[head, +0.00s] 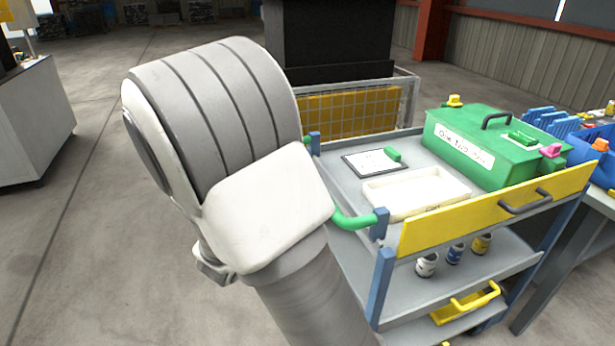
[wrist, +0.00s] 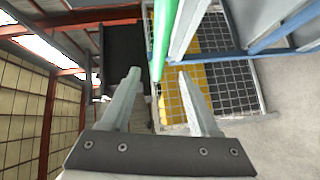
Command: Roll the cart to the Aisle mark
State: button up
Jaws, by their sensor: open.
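The cart (head: 339,178) stands right of centre in the head view, with a grey top tray, blue corner posts and lower shelves. Its green handle (head: 352,220) is on the left end, partly hidden by my arm. My gripper is hidden behind my arm in the head view. In the wrist view my gripper (wrist: 158,74) is open, with both fingers apart. The green handle (wrist: 163,35) reaches down to between the fingertips in that view; I cannot tell whether it touches them. No Aisle mark can be made out.
The cart carries a green box (head: 470,148), a clipboard (head: 371,162), a white tray (head: 415,193) and small cans (head: 427,265) below. A yellow mesh guard (head: 350,112) stands behind it. A workbench (head: 600,200) is at the right. Open floor (head: 80,230) lies left.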

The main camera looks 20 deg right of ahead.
jog(key=x, duration=1.2)
jog(key=shift+b, duration=0.4)
grip_shut()
dwell(0.7)
